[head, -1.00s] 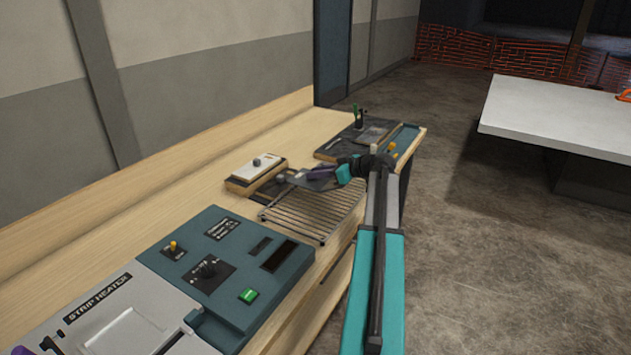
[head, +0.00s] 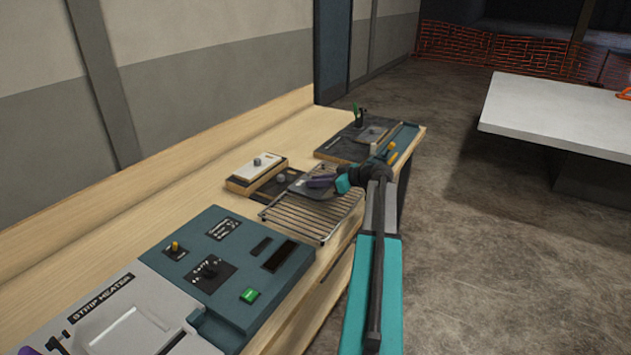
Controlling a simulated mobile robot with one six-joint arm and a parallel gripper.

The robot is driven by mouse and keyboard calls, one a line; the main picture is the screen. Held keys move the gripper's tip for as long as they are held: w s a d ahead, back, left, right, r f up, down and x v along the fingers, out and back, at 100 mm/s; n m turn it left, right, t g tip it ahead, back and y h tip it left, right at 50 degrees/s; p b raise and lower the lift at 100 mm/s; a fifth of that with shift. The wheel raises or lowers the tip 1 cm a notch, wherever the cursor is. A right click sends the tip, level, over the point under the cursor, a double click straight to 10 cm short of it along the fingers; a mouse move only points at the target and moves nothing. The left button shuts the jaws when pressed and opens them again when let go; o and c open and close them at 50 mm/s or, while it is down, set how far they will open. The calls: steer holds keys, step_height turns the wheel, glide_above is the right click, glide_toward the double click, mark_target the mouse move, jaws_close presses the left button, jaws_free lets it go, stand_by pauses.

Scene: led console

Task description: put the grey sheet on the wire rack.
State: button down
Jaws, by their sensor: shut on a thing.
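The wire rack (head: 300,222) stands on the wooden bench, near its right edge, in the head view. My gripper (head: 320,181) is over the back part of the rack. The front of the rack is bare.
A teal control console (head: 236,262) and the strip heater (head: 120,315) stand in front on the bench. A wooden box with a white top (head: 258,168) is left of the rack. A dark tool mat (head: 345,148) lies behind. A white table (head: 560,112) is at right.

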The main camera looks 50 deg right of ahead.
steer(key=shift+f, duration=0.15)
steer(key=c, duration=1.6)
jaws_free()
steer(key=shift+r, duration=0.25)
steer(key=b+v, duration=0.3)
steer(key=v, duration=0.7)
steer(key=shift+s+d+b, duration=0.1)
steer(key=shift+s+b, duration=0.2)
steer(key=shift+s, duration=0.05)
steer(key=shift+s+d+r, duration=0.15)
steer(key=shift+s+r, duration=0.1)
steer(key=shift+s, duration=0.35)
steer(key=shift+w, duration=0.1)
